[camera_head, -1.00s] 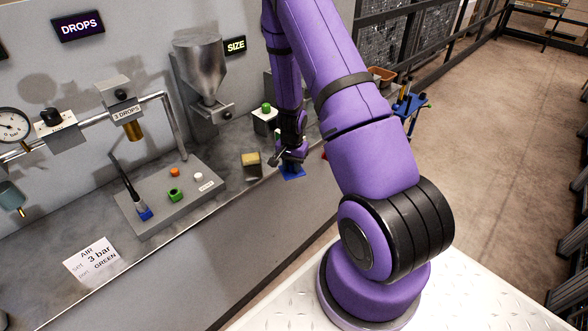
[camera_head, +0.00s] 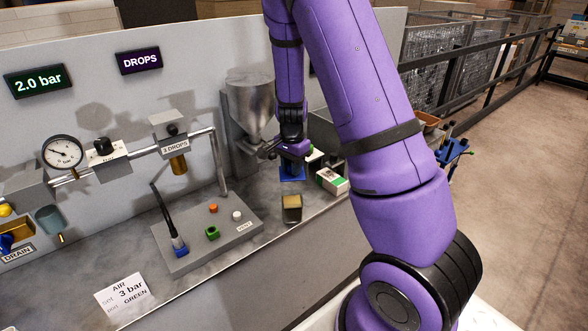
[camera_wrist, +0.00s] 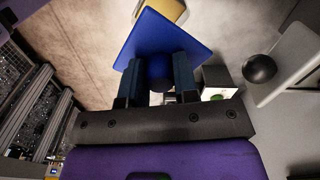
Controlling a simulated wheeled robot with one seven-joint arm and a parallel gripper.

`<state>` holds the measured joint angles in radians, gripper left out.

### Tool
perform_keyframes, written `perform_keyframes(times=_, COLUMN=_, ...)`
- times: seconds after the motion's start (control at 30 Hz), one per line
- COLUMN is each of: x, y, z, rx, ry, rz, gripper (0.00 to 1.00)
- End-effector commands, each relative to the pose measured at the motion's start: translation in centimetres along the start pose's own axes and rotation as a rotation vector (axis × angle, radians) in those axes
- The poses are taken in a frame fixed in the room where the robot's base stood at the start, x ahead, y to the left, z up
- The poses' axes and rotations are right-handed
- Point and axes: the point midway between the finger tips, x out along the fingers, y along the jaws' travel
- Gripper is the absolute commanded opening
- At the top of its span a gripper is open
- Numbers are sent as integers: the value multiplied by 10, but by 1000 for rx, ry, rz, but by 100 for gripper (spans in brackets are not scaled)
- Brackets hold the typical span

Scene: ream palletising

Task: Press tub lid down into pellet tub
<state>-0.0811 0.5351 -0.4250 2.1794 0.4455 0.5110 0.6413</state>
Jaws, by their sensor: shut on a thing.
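My gripper (camera_head: 290,155) is shut on the knob of a blue square lid (camera_wrist: 165,45). In the wrist view my fingers (camera_wrist: 158,78) stand on both sides of the round blue knob, and the plate lies beyond the fingertips. The lid also shows in the head view (camera_head: 292,174), below my gripper near the hopper. A dark box with a tan top (camera_head: 292,208) stands on the counter in front of it, and may be the pellet tub. Its tan part seems to show at the wrist view's top edge (camera_wrist: 172,8). What lies under the lid is hidden.
A metal hopper (camera_head: 250,110) stands close behind my gripper. A white and green box (camera_head: 332,181) lies to its right. A grey panel with coloured buttons (camera_head: 207,232), a pipe with a gauge (camera_head: 62,152) and a paper note (camera_head: 122,297) are to the left. Counter around the tan-topped box is clear.

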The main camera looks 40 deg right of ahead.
Motion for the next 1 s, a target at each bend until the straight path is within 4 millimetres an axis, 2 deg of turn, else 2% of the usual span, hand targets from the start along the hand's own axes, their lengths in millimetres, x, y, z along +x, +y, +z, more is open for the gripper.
perform_keyframes(times=0.33, x=8, y=0, z=0, rx=0, ry=0, rz=0, gripper=6)
perform_keyframes(times=1.0, x=60, y=0, z=0, rx=0, ry=-1, rz=0, gripper=6)
